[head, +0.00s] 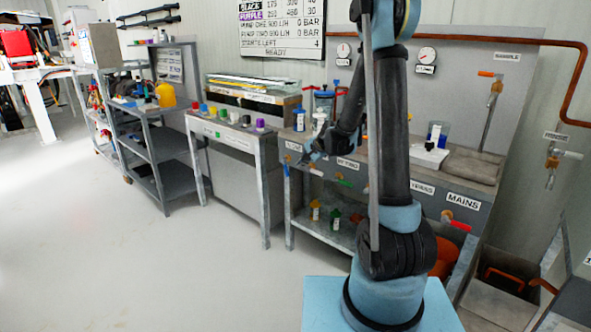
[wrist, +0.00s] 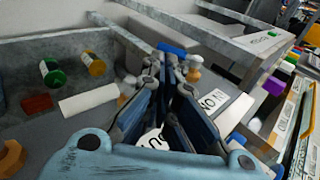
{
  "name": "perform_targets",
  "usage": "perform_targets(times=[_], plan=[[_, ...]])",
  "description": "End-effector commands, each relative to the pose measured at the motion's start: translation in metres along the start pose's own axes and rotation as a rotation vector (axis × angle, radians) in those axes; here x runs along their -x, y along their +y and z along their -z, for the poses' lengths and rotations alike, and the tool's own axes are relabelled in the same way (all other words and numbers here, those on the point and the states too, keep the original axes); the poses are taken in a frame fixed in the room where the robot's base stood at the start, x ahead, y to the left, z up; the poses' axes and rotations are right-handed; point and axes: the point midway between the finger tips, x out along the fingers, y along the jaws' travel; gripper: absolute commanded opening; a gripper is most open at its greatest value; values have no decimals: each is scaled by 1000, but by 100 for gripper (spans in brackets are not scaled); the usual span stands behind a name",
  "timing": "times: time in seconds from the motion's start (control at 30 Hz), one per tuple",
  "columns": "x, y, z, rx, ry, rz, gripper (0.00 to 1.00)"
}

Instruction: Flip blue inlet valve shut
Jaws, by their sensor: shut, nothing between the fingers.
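The blue valve handle (wrist: 171,48) shows in the wrist view just beyond my fingertips, close to a brass fitting (wrist: 195,70). Whether the fingers touch the handle I cannot tell. In the head view a small blue handle (head: 287,170) hangs at the left end of the bench front, below a white label. My gripper (wrist: 172,68) is shut and empty, its fingers pointing at the handle. In the head view my gripper (head: 312,150) is small and dark in front of the bench's left end. The handle's pivot is partly hidden by the fingers.
A white label (wrist: 213,102) lies right of the fingers. Green (wrist: 52,72) and yellow (wrist: 93,63) bottles stand on the lower shelf. Red (head: 460,224) and green (head: 345,183) handles sit along the bench front. A side table (head: 228,135) stands to the left; the floor before it is clear.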

Motion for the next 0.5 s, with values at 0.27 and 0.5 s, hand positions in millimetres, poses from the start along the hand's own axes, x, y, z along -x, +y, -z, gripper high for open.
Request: perform_targets(times=[0.27,0.5], plan=[[-29,0,0,2,0,-1,0],[-59,0,0,1,0,-1,0]])
